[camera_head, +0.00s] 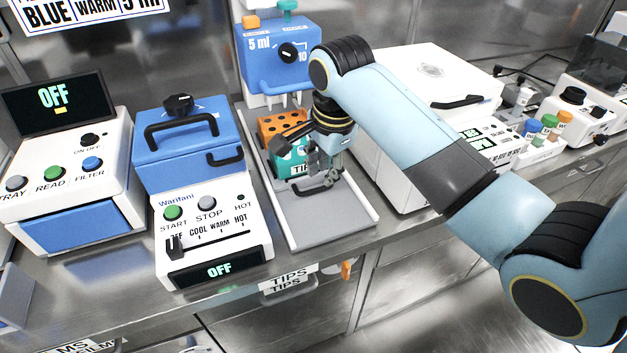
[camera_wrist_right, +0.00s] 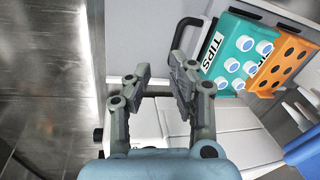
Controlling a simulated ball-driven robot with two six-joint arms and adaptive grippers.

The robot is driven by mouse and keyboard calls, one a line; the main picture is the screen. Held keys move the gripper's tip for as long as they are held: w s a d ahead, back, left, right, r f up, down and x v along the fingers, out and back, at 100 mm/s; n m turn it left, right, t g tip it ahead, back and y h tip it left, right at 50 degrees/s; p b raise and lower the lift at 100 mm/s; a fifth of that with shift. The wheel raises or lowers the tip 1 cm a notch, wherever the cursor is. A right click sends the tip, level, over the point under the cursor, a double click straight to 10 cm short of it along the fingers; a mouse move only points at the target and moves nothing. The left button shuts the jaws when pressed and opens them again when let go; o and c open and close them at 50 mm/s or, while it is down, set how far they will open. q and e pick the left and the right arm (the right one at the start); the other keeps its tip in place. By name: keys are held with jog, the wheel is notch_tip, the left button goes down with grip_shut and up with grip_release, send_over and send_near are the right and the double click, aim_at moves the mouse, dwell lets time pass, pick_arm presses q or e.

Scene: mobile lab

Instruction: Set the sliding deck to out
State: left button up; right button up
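The sliding deck carries a teal tip box (camera_head: 290,165) and an orange rack (camera_head: 280,127), standing under and just in front of the blue 5 ml head (camera_head: 285,60). A bare grey bed (camera_head: 325,220) with pale side rails lies in front of them. The deck's dark handle (camera_head: 303,189) is partly hidden by my right gripper (camera_head: 325,182). In the right wrist view, the handle (camera_wrist_right: 175,62) shows beside the right-hand finger of my gripper (camera_wrist_right: 160,72). The fingers are apart; I cannot tell whether they touch the handle. My left gripper is out of view.
A blue-lidded Warifani unit (camera_head: 190,150) stands left of the bed, with a reader showing OFF (camera_head: 60,180) farther left. A white box with a black handle (camera_head: 430,75) stands close on the right, behind my arm. The bench front edge has a TIPS label (camera_head: 288,280).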

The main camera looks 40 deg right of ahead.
aim_at(313, 189)
jog(key=w+f+m, duration=0.1)
jog(key=f, duration=0.1)
jog(key=w+f+m, duration=0.1)
jog(key=w+f, duration=0.1)
jog(key=f, duration=0.1)
jog(key=w+f+b, duration=0.1)
jog(key=f, duration=0.2)
jog(key=shift+w+d+m, duration=0.15)
jog(key=shift+d+m, duration=0.15)
jog(key=shift+m, duration=0.1)
grip_shut()
